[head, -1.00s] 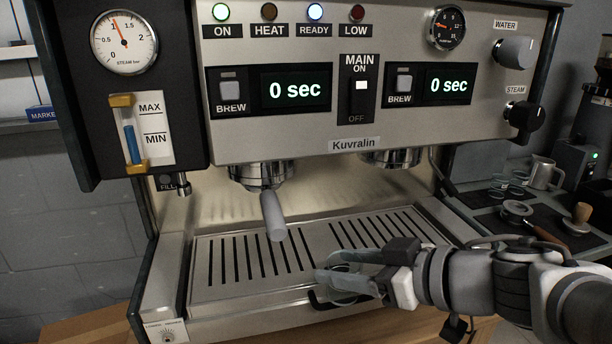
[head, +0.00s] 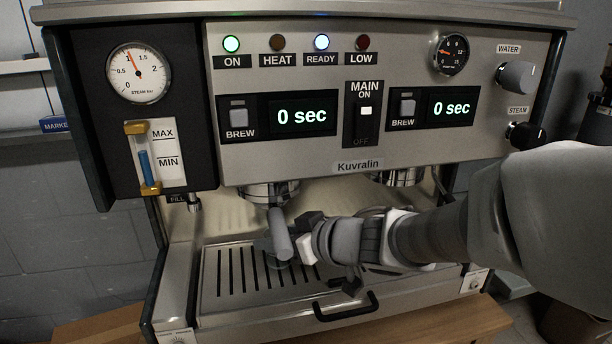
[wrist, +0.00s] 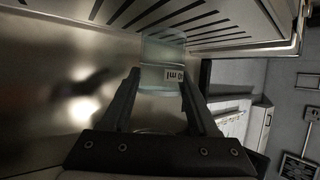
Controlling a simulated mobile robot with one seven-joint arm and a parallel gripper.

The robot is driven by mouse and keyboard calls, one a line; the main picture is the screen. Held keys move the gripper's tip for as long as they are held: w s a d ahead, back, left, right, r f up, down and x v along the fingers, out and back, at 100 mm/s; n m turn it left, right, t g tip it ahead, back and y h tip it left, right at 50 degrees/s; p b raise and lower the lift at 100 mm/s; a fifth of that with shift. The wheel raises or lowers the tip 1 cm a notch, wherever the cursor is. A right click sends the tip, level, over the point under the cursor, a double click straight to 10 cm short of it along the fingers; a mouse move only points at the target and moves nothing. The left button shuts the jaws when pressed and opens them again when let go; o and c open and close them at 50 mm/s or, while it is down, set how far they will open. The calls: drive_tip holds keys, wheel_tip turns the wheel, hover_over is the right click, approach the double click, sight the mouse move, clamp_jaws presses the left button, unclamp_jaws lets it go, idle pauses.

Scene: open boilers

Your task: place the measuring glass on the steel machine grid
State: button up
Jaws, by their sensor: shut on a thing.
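The measuring glass is clear, with a white "ml" label, and shows between my fingers in the wrist view (wrist: 160,52). My gripper (wrist: 158,82) is shut on it. In the head view my gripper (head: 285,243) is over the left part of the steel machine grid (head: 232,284), by the handle (head: 279,232) under the left brew head. The glass is mostly hidden there behind the handle and fingers. In the wrist view the grid's slots (wrist: 130,12) are at the top, close to the glass's end. I cannot tell whether they touch.
The handle hangs from the left brew head (head: 268,190), very near my gripper. A dark bar handle (head: 346,307) is on the tray's front. The grid's left end is clear. The steel back wall (head: 228,220) stands behind.

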drive_tip(key=shift+w+a+f+b, duration=0.55)
drive_tip(key=shift+a+f+b, duration=0.05)
drive_tip(key=shift+f+b, duration=0.1)
drive_tip(key=shift+f, duration=0.1)
drive_tip(key=shift+f, duration=0.15)
drive_tip(key=o, duration=1.4)
